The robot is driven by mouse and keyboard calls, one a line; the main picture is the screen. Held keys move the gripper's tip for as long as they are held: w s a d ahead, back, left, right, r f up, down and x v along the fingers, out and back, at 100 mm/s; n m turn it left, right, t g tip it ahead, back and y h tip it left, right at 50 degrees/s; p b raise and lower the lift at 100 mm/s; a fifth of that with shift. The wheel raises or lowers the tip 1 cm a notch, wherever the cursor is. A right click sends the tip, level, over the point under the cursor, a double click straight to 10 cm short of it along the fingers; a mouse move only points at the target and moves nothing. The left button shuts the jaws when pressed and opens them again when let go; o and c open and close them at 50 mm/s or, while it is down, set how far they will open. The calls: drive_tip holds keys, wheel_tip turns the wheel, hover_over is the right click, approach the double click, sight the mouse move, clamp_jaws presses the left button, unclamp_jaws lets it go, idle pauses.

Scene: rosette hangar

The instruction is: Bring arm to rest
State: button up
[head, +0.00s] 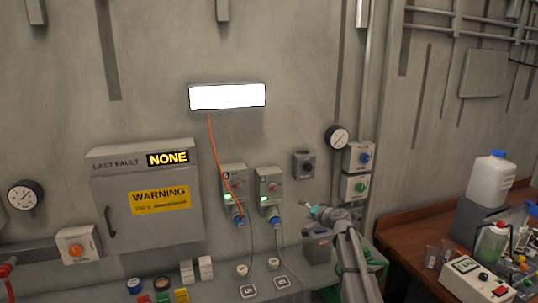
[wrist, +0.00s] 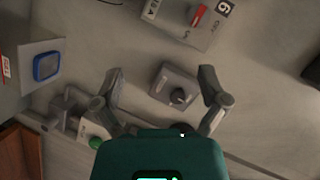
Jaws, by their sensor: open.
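My gripper (head: 316,211) shows in the head view at the end of my raised arm, in front of the wall and to the right of two wall sockets. In the wrist view my gripper (wrist: 161,76) is open, its two fingers spread wide with nothing between the pads. A small grey box with a dark knob (wrist: 180,95) appears beyond the gap between the fingers. The same kind of knob box (head: 303,164) is on the wall in the head view, above my gripper. The picture does not show how far the fingers are from the wall.
Two socket boxes (head: 235,185) (head: 270,187) with blue plugs are left of my arm; an orange cable hangs to the left one. A lit panel (head: 227,96) is above. A workbench (head: 408,224) with bottles and instruments stands at right. Small items lie on the ledge below.

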drive_tip(key=s+a+f+n+g+b, duration=0.35)
drive_tip(key=s+f, duration=0.55)
drive_tip(key=s, duration=0.3)
drive_tip(key=s+d+f+g+h+b, duration=0.1)
drive_tip(key=s+d+f+g+h, duration=0.1)
drive_tip(key=s, duration=0.7)
drive_tip(key=s+d+f+n+g+h+b, duration=0.1)
drive_tip(key=s+d+f+g+h+b, duration=0.1)
drive_tip(key=s+f, duration=0.5)
drive_tip(key=s+d+f+n+g+h+b, duration=0.1)
drive_tip(key=s+f+g+h, duration=0.3)
drive_tip(key=s, duration=0.7)
drive_tip(key=shift+d+f+g+b, duration=0.4)
drive_tip(key=shift+f+g+b, duration=0.05)
drive_tip(key=shift+n, duration=0.25)
